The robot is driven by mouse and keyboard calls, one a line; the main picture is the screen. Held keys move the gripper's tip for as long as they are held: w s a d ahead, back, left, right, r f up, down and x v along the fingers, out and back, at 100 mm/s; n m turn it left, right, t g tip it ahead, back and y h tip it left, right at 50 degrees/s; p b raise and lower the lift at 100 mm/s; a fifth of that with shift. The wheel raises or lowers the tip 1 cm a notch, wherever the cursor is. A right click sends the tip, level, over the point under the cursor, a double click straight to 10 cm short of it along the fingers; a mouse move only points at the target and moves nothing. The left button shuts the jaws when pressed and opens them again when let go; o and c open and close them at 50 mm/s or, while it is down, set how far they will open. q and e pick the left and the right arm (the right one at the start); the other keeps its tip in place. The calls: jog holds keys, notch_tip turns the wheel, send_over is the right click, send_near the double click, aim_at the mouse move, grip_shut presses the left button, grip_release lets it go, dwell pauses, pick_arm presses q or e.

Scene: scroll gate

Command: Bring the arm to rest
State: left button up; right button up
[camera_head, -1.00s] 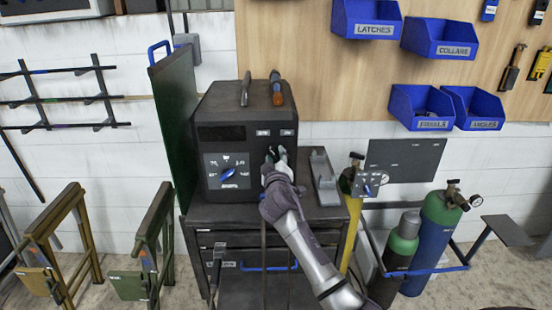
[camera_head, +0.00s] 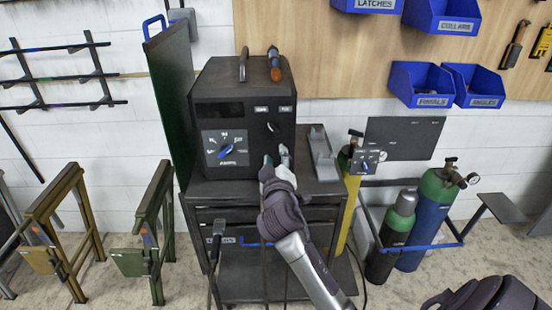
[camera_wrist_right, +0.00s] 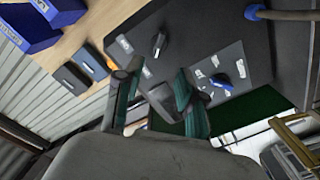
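My right gripper (camera_head: 275,160) is in front of the lower right of the black welding machine's (camera_head: 222,110) front face, just below a small switch (camera_head: 271,127). Its two fingers stand apart with nothing between them in the right wrist view (camera_wrist_right: 155,95). The machine's dial panel with a blue knob (camera_wrist_right: 222,80) also shows there, beyond the fingers. The gripper looks clear of the machine, though the exact gap is hard to tell. My left gripper is in neither view.
The machine stands on a dark cart (camera_head: 225,188) with a grey tray (camera_head: 322,155) at its right. Gas cylinders (camera_head: 428,215) stand to the right. A green panel (camera_head: 170,95) and folding stands (camera_head: 150,235) are at the left. Blue bins (camera_head: 420,85) hang on the wall.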

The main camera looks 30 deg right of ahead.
dwell(0.5)
jog(key=a+f+n+g+y, duration=0.1)
jog(key=a+f+g+y, duration=0.15)
jog(key=f, duration=1.05)
jog(key=a+f+n+g+y, duration=0.1)
jog(key=a+f+y, duration=0.15)
jog(key=f, duration=0.95)
jog(key=s+a+f+g+y+b, duration=0.1)
jog(key=s+a+f, duration=0.1)
jog(key=s+f, duration=0.5)
jog(key=s+a+f+g+y+b, duration=0.1)
jog(key=s+f+g, duration=0.1)
jog(key=f, duration=0.8)
jog(key=s+a+f+g+y, duration=0.1)
jog(key=s+a+f+g, duration=0.1)
jog(key=s+f, duration=0.7)
jog(key=s+a+f+g+y, duration=0.1)
jog(key=s+a+f+g, duration=0.1)
jog(key=s+f, duration=0.7)
jog(key=s+f+g, duration=0.2)
jog(key=s+f, duration=0.1)
jog(key=s, duration=0.8)
jog(key=s+f+m+g, duration=0.1)
jog(key=s+f, duration=0.3)
jog(key=s, duration=0.8)
jog(key=shift+s+a+f+g+y+b, duration=0.2)
jog(key=shift+a+f+g+y+b, duration=0.1)
jog(key=shift+a+g+b, duration=0.1)
jog(key=shift+s+d, duration=0.1)
jog(key=shift+s, duration=0.05)
